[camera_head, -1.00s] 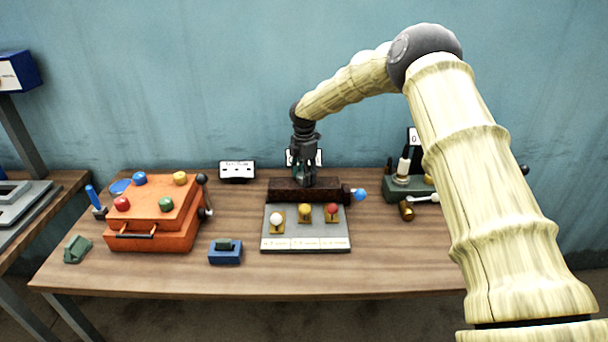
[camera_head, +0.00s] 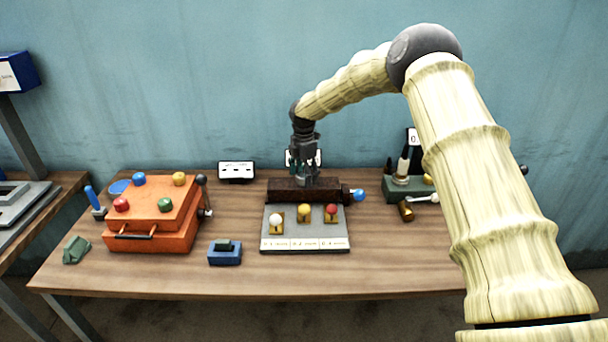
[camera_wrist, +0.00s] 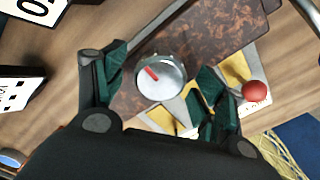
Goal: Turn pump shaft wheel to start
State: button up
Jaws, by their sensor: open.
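A round silver wheel (camera_wrist: 160,78) with a red mark sits on top of a dark brown block (camera_wrist: 212,42). The same block (camera_head: 282,191) stands at the middle back of the table in the head view. My gripper (camera_head: 304,174) points down over the block. In the wrist view my gripper (camera_wrist: 158,85) is open, its green-padded fingers on either side of the wheel. I cannot tell whether they touch it. In the head view the fingers mostly hide the wheel.
A grey panel (camera_head: 290,234) with white, yellow and red knobs lies in front of the block. A blue knob (camera_head: 358,195) sticks out at its right. The table's front right is clear.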

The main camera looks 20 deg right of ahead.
aim_at(304, 174)
notch_tip(304, 174, up, 12)
dwell(0.6)
